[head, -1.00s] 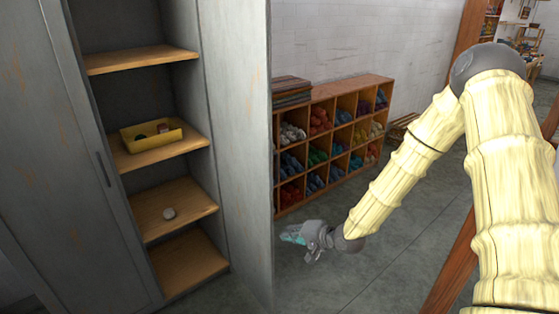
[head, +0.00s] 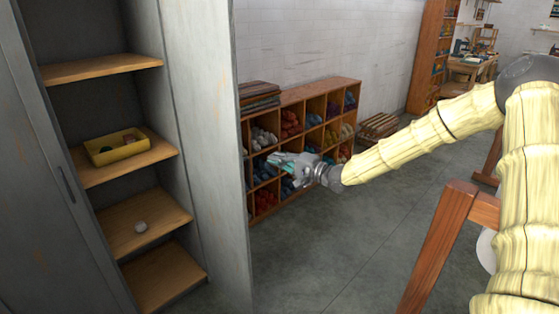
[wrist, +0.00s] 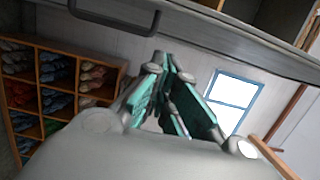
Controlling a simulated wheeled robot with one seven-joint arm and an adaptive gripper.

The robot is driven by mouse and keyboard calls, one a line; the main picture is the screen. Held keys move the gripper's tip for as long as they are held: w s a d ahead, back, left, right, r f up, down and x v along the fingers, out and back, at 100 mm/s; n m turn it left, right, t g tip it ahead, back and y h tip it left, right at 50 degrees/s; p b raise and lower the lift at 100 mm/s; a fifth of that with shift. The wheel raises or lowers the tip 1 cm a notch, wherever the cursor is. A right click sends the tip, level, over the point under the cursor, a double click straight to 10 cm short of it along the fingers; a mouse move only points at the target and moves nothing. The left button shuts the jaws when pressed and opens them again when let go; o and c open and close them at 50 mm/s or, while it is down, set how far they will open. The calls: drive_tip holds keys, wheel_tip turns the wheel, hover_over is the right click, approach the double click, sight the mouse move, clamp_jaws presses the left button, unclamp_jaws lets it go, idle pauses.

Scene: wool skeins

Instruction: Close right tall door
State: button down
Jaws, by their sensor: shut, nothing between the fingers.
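The right tall door (head: 208,130) of the grey cabinet stands swung open in the head view, with its inner face toward me. Its outer face is hidden there. In the wrist view, a grey panel with a dark bar handle (wrist: 115,14) crosses the top; it looks like this door's outer side. My gripper (head: 280,162) is shut and empty, to the right of the door's free edge in the head view. In the wrist view its teal fingers (wrist: 165,75) point toward the panel, below and right of the handle. I see no contact with the door.
The cabinet shelves hold a yellow tray (head: 117,147) and a small pale ball (head: 141,227). The left door (head: 35,190) is closed. A cubby shelf of wool skeins (head: 300,130) stands behind my gripper. A wooden frame (head: 440,240) stands at right. The floor between is clear.

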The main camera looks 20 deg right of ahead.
drive_tip(key=w+a+p, duration=0.3)
drive_tip(key=w+a, duration=0.2)
drive_tip(key=a, duration=0.2)
drive_tip(key=shift+a, duration=0.3)
drive_tip(key=shift+s, duration=0.15)
idle(0.4)
